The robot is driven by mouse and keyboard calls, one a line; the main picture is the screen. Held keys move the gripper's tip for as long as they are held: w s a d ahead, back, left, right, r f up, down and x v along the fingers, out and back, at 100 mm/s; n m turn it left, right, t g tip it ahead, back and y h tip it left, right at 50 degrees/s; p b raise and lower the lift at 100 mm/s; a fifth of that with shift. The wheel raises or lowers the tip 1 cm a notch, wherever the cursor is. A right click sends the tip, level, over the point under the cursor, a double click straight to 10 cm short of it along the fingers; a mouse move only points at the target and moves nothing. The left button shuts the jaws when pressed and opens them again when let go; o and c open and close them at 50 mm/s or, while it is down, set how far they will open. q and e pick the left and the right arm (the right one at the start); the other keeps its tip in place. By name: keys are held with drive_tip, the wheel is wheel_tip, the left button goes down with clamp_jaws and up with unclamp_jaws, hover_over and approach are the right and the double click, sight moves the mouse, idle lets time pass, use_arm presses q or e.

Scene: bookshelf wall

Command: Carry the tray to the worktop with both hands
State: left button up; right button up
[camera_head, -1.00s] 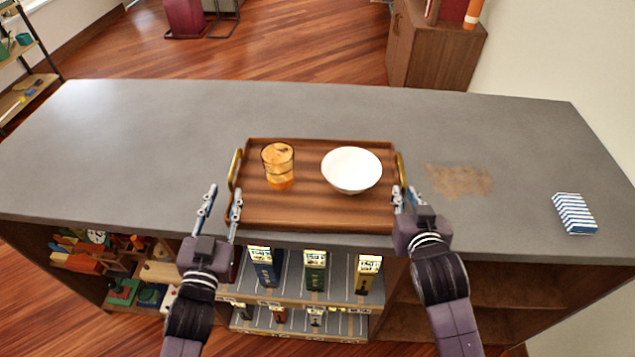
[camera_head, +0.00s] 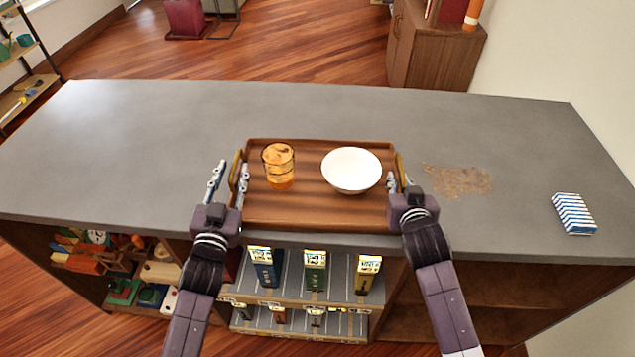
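The brown wooden tray (camera_head: 315,215) lies flat on the grey worktop (camera_head: 110,150) at its front edge. It bears a glass of orange drink with ice (camera_head: 278,166) and a white bowl (camera_head: 351,170). Brass handles stand at its left end (camera_head: 235,170) and right end (camera_head: 400,165). My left gripper (camera_head: 230,180) is open, with its fingers on either side of the left handle. My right gripper (camera_head: 399,182) is at the right handle. Its fingers look close together there, and I cannot tell whether they grip it.
A blue-and-white striped block (camera_head: 574,213) lies on the worktop at the right. A brownish stain (camera_head: 458,180) marks the surface right of the tray. Shelves below hold toys and several boxes (camera_head: 315,270). The worktop's left part is clear.

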use_arm(q)
clamp_jaws()
idle(0.5)
drive_tip(key=shift+w+r, duration=0.1)
drive_tip(key=shift+r, duration=0.15)
